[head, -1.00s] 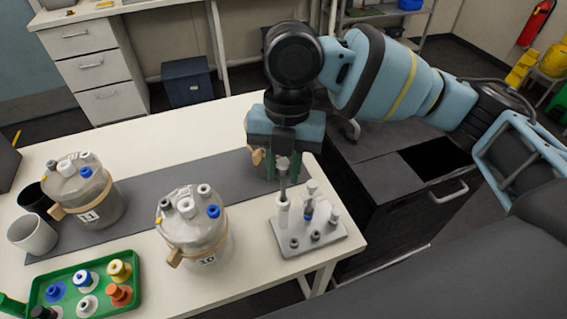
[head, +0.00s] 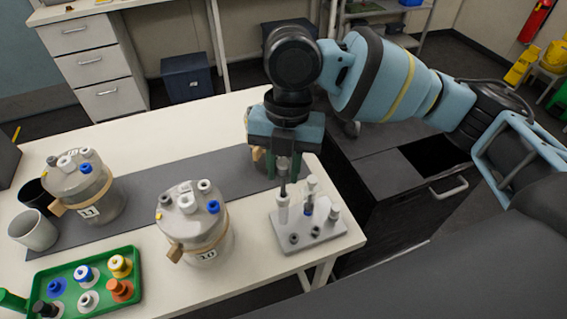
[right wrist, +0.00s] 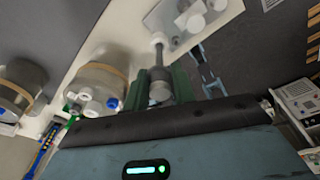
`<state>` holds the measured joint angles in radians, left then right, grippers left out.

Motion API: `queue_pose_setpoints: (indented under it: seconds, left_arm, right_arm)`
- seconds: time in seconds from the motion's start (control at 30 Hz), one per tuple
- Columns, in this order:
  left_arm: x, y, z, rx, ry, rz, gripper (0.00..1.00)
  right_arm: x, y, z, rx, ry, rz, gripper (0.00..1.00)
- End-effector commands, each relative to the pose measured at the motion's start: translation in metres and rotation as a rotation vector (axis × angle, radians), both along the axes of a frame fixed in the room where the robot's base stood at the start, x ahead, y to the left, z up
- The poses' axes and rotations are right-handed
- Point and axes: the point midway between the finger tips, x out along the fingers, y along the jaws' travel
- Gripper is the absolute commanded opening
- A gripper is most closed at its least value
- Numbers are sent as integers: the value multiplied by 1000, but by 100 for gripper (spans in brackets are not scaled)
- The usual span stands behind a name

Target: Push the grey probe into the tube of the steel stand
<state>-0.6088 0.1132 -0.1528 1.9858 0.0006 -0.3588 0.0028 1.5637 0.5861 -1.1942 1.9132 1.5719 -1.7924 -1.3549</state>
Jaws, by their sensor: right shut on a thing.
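The steel stand (head: 325,234) is a flat plate at the right end of the white table, with several upright tubes and holes. My right gripper (head: 284,156) points down over its left rear tube, shut on the grey probe (head: 283,175). The probe is upright, its thin dark shaft running down to the mouth of the white tube (head: 283,209). In the right wrist view the probe (right wrist: 160,91) sits between the green fingers, its shaft lined up with a white round part. I cannot tell how deep the tip is. My left gripper is not in view.
Two lidded vessels stand left of the stand, a nearer one (head: 196,238) and a farther one (head: 82,195). A green tray (head: 131,297) with coloured caps is at the front left. A dark mat (head: 150,187) crosses the table. The table edge lies close right of the stand.

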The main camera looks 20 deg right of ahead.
Motion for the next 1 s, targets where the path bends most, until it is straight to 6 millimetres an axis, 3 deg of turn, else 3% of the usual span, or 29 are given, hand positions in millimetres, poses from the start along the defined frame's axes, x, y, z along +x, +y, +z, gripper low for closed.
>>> queue_pose_setpoints:
  seconds: [1.0]
  left_arm:
    - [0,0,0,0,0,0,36]
  right_arm:
    - [0,0,-9,0,0,0,2]
